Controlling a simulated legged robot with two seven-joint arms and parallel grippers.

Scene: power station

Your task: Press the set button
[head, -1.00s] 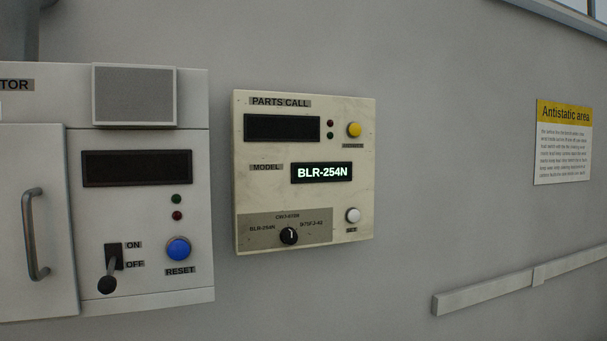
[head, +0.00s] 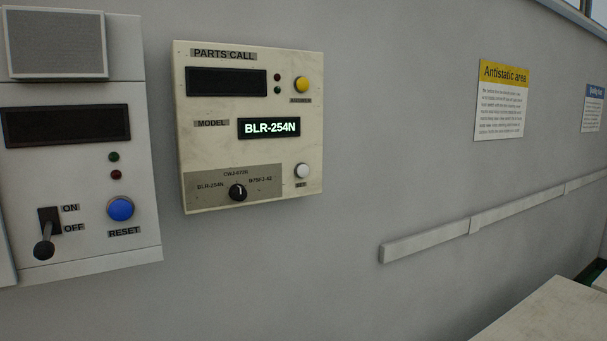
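The set button (head: 302,171) is a round white button at the lower right of the cream PARTS CALL panel (head: 219,150) on the wall. A small label sits below the button. The model display (head: 269,128) is lit and reads BLR-254N. A black selector knob (head: 238,192) sits at the panel's lower middle, among several printed model names. A yellow button (head: 302,84) is at the upper right, beside two small dark lamps. The upper display (head: 226,82) is dark. Neither gripper shows in the head view.
A grey cabinet at the left has a blue RESET button (head: 120,208) and an ON/OFF lever (head: 46,238). A wall rail (head: 470,227) runs to the right below an Antistatic area sign (head: 502,99). A pale surface (head: 550,315) shows at the lower right.

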